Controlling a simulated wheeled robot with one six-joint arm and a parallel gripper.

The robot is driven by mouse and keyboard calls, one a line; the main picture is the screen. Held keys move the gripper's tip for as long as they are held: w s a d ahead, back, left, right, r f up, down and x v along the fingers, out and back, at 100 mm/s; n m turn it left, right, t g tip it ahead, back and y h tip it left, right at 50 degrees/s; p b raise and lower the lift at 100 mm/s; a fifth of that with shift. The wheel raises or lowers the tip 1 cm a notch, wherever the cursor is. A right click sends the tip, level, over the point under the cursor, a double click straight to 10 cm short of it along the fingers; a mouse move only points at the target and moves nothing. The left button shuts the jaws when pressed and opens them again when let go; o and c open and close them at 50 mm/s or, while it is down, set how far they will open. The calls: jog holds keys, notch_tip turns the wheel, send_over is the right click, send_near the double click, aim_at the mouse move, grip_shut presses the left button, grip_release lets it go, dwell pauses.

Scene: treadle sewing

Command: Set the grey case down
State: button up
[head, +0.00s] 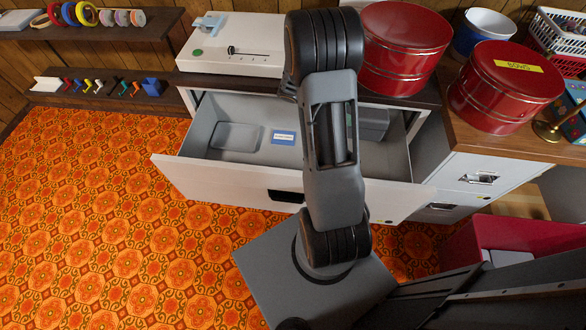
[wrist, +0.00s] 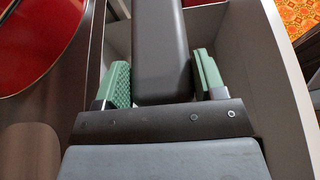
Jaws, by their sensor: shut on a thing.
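The grey case (wrist: 160,50) is a long dark grey block between the green pads of my gripper (wrist: 163,78) in the wrist view. My gripper is shut on it. The drawer's pale walls (wrist: 285,80) show around the case and gripper. In the head view a dark grey box, seemingly the case (head: 374,122), shows at the right inside the open drawer (head: 190,178), partly behind my arm. I cannot tell whether the case touches the drawer floor.
A blue labelled card (head: 284,138) and a shallow grey rounded shape (head: 236,137) lie in the drawer's left part. Red tins (head: 404,45) (head: 506,85) stand above and to the right. A white machine (head: 232,42) sits on the top behind. Orange patterned floor is clear at left.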

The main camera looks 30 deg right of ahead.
notch_tip(320, 180, down, 27)
jog(key=b, duration=1.8)
jog(key=shift+r, duration=0.15)
jog(key=shift+w, duration=0.1)
jog(key=o, duration=1.1)
jog(key=p+v, duration=0.3)
jog(key=v, duration=0.9)
jog(key=shift+p, duration=0.3)
